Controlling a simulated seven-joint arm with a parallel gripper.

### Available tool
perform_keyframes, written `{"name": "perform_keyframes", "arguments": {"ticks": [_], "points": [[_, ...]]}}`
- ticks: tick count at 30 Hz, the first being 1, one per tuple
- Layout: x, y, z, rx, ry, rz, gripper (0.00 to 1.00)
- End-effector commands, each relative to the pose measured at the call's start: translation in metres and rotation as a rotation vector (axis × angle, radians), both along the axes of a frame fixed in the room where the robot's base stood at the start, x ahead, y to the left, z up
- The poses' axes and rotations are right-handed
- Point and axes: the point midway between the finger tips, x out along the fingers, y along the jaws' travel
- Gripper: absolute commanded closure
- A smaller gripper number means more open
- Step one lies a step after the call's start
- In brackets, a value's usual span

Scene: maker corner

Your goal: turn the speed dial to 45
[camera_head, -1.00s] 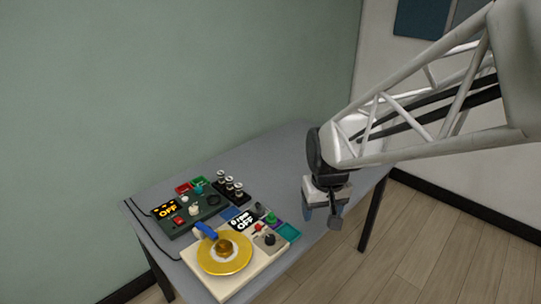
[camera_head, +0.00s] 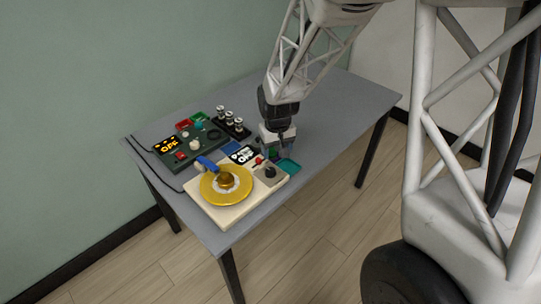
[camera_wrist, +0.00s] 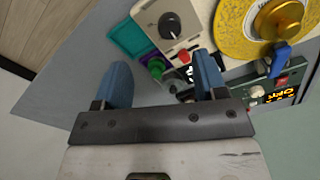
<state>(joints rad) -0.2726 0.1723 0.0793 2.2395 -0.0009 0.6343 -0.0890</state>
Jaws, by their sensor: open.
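A cream spin machine (camera_head: 215,210) with a yellow disc (camera_head: 240,190) stands at the table's front. Its black dial (camera_head: 270,172) is at its right end; in the wrist view the dial (camera_wrist: 170,27) shows a white pointer line on a pale plate. I cannot read scale marks.
A dark green unit (camera_head: 190,145) with an orange OFF display stands behind left. A teal tray (camera_head: 288,166) and a purple tray with a green piece (camera_wrist: 156,67) lie beside the dial. Black-based posts (camera_head: 235,124) stand behind. The right of the table is clear.

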Motion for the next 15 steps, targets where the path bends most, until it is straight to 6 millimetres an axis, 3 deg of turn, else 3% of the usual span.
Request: {"name": "perform_keyframes", "arguments": {"ticks": [6,15], "points": [[0.011,0.015,-0.025,-0.004,0.015,0.026,0.35],[0.014,0.019,-0.031,-0.004,0.016,0.031,0.35]]}}
